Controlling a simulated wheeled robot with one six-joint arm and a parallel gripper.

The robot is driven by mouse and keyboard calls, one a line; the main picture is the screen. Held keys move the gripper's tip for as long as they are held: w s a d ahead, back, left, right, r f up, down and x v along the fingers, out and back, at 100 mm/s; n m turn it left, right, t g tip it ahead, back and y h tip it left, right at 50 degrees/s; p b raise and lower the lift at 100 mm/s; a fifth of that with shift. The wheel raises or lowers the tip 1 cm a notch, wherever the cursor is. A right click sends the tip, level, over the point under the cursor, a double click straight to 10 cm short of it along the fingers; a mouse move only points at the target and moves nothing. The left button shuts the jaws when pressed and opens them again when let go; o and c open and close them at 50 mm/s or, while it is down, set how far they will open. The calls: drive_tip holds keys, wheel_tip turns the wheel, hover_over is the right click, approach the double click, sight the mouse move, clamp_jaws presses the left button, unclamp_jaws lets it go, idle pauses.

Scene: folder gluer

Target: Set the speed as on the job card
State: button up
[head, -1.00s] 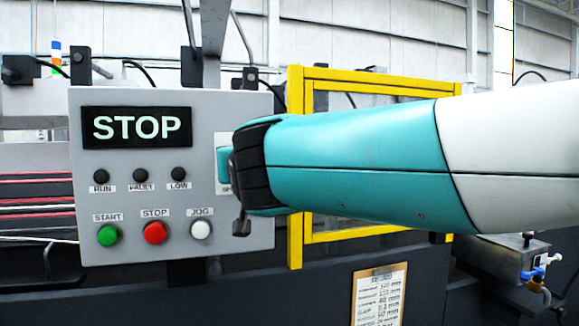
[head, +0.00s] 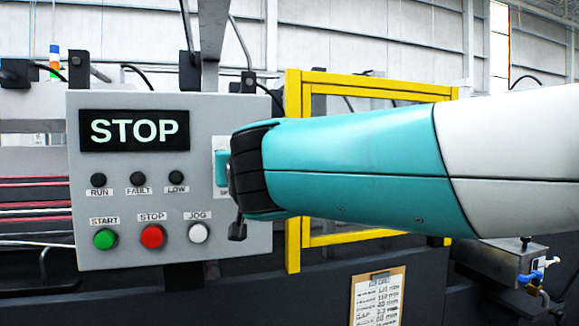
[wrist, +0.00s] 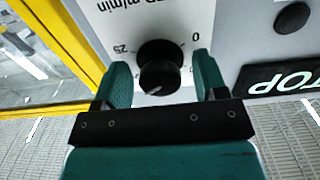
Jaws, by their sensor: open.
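The black speed knob (wrist: 160,66) sits on a white scale plate (wrist: 150,18) marked m/min; the wrist view shows it upside down. A 25 is readable left of the knob and a 0 to the right. The pale pointer mark is at the knob's lower side. My gripper (wrist: 161,76) is open, with one teal finger on each side of the knob; I cannot tell if they touch it. In the head view my wrist hides the knob. The job card (head: 377,297) hangs below on a clipboard; its lines are too small to read surely.
The grey panel (head: 245,245) carries a display (head: 134,131) reading STOP, dark RUN, FAULT and LOW lamps, and green START (head: 105,239), red STOP (head: 152,236) and white JOG (head: 198,233) buttons. A yellow guard frame (head: 293,180) stands right beside the panel, behind my arm.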

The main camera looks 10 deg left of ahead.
drive_tip(key=b+v, duration=0.2)
drive_tip(key=v, duration=1.5)
drive_tip(key=shift+d, duration=0.2)
drive_tip(key=shift+f, duration=0.1)
